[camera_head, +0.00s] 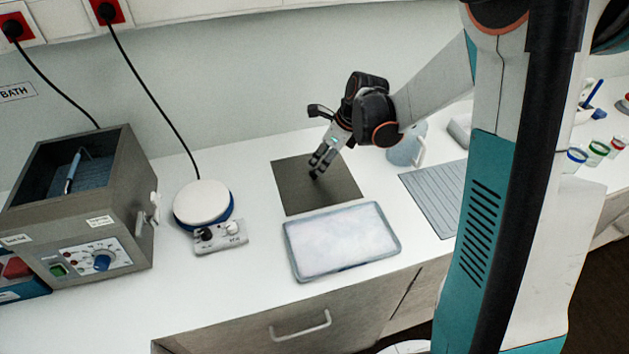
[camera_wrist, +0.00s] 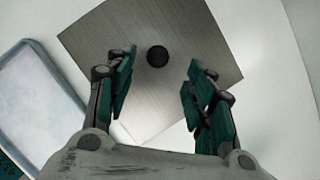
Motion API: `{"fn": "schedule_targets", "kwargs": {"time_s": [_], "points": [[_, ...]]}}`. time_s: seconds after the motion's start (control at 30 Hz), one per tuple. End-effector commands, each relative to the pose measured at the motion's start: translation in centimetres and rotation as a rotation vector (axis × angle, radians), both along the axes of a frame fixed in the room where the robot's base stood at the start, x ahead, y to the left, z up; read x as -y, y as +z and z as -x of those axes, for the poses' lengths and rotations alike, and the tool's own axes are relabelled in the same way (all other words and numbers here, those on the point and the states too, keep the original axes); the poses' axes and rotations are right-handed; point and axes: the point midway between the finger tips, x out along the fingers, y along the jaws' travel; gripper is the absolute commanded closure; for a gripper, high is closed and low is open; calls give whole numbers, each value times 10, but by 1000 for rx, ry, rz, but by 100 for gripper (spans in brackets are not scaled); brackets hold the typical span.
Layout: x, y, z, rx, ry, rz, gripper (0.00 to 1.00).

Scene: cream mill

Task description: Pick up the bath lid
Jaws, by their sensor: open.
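The bath lid is a flat grey metal plate (camera_head: 297,193) with a small round black knob, lying on the white bench in the head view. In the wrist view the lid (camera_wrist: 200,35) lies below my gripper, and its black knob (camera_wrist: 158,56) shows between and a little beyond the fingertips. My gripper (camera_head: 321,165) is over the lid in the head view and hides part of it, including the knob. In the wrist view my gripper (camera_wrist: 163,68) has its two fingers spread apart with nothing between them.
The open water bath (camera_head: 142,225) stands at left, a white-topped stirrer (camera_head: 203,203) beside it. A pale tray (camera_head: 340,243) lies in front of the lid; it also shows in the wrist view (camera_wrist: 38,105). A jug (camera_head: 404,152) and ridged grey mat (camera_head: 437,197) are to the right.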

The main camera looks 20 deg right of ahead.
Motion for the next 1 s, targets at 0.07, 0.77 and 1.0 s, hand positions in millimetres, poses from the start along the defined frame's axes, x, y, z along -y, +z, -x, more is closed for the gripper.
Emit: {"fn": "schedule_targets", "kwargs": {"time_s": [0.07,0.77,1.0], "points": [[-1,-4,-1,0,0,0,51],[-17,-51,-13,0,0,0,51],[-17,-51,-14,0,0,0,96]]}}
